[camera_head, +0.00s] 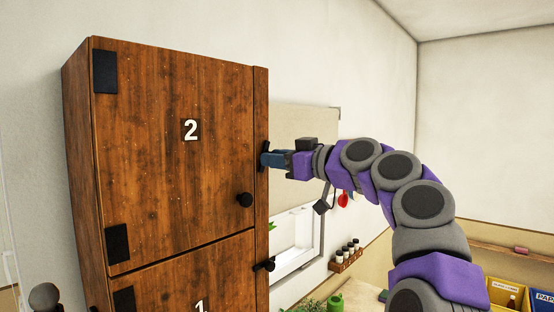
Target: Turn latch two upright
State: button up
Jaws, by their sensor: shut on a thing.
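The wooden cabinet has an upper door marked 2 (170,150) and a lower door marked 1 (205,280). Both doors look closed. Latch two (264,160) is a small dark piece on the right frame strip beside the upper door. My gripper (270,160) reaches in from the right and is shut on latch two. The fingers hide much of the latch, but its visible part looks close to upright. The latch of the lower door (264,265) sits below on the same strip and looks roughly horizontal.
A round black knob (245,199) sticks out of door 2, below and left of my gripper. Black hinges (105,72) are on its left edge. A small rack of jars (346,255) and a window (295,245) are behind. Yellow bins (507,295) stand at lower right.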

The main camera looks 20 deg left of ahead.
grip_shut()
jog(key=shift+n, duration=0.3)
jog(key=n, duration=0.3)
dwell(0.4)
jog(key=o, duration=0.7)
grip_release()
